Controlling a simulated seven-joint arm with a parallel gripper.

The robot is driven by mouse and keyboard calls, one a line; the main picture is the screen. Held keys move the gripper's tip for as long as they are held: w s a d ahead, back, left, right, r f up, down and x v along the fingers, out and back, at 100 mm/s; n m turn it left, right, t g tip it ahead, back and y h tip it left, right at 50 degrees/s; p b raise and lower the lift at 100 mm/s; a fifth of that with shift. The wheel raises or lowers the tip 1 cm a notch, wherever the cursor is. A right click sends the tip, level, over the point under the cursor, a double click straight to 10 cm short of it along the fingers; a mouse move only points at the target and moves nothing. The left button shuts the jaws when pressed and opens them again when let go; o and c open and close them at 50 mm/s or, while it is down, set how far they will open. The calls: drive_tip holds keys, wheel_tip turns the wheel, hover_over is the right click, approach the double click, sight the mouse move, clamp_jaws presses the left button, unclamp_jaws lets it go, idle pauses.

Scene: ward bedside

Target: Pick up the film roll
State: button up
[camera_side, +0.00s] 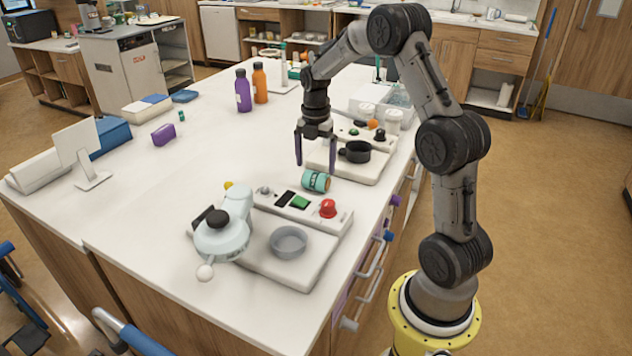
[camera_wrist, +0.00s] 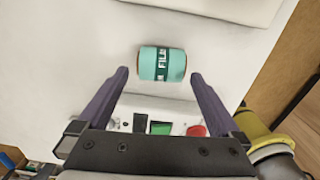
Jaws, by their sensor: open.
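The film roll (camera_side: 316,181) is a small teal cylinder with a dark printed band. It lies on its side on the white table, just behind the control panel of the front device. In the wrist view the film roll (camera_wrist: 162,64) shows lettering and lies ahead of and between the fingertips, with space on both sides. My gripper (camera_side: 317,169) has its two dark fingers pointing down above the table, close to the roll. In the wrist view my gripper (camera_wrist: 157,76) is open and empty. The exact height above the roll is hard to tell.
A second device with a black pan (camera_side: 356,151) stands behind the roll. The table left of the roll is clear.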

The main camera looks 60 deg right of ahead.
sight(315, 173)
drive_tip(key=shift+s+a+f, duration=0.15)
drive_tip(key=shift+f, duration=2.6)
drive_tip(key=c, duration=1.2)
